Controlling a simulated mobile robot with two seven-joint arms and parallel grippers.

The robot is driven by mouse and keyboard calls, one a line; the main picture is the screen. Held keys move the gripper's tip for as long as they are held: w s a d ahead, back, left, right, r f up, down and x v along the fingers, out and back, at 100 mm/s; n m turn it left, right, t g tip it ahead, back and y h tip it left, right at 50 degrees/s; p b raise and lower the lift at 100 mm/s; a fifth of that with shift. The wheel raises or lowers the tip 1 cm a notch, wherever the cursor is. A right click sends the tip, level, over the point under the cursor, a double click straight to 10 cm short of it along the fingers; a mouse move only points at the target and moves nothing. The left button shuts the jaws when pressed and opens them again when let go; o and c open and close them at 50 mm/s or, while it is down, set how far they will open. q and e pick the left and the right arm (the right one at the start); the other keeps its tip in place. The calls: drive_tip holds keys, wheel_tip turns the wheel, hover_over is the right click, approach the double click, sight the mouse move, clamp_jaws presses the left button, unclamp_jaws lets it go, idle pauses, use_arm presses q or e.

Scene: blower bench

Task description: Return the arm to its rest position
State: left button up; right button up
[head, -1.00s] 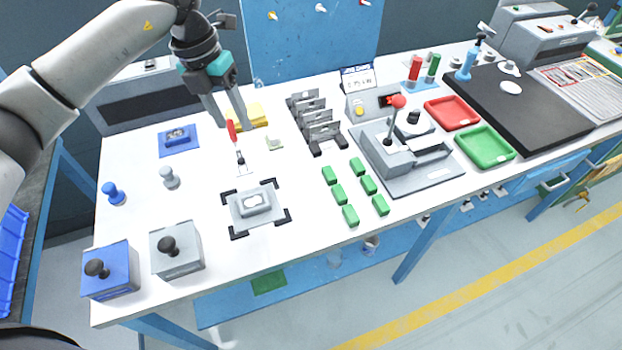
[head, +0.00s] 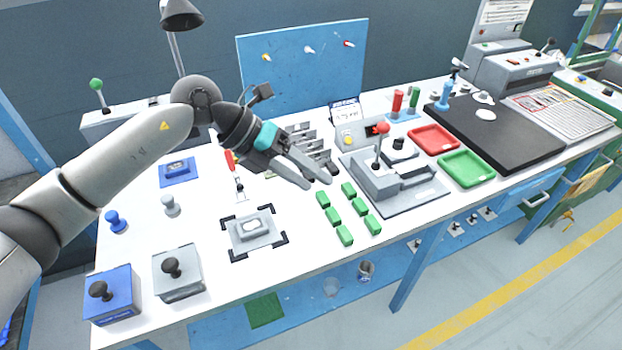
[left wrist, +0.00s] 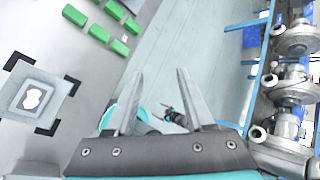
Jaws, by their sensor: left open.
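My left gripper (head: 318,184) is open and empty in the head view, raised over the white bench between the grey fixture plate and the slotted grey rack. Its two fingers also show apart in the left wrist view (left wrist: 159,90), with nothing between them. My left arm comes in from the left side of the head view, its wrist bent above the back of the bench. In the left wrist view, a teal and dark part sits beyond the fingers, too partly hidden to name surely. My right gripper is not in the head view.
Several green blocks (head: 348,189) stand on the bench just right of the gripper. A grey press with a red-knobbed lever (head: 381,130) is farther right. The fixture with a grey block (head: 251,229) lies below the arm.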

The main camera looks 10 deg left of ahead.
use_arm(q)
drive_tip(key=shift+s+d+r+h, duration=0.15)
drive_tip(key=shift+d+h, duration=0.15)
drive_tip(key=shift+d, duration=0.1)
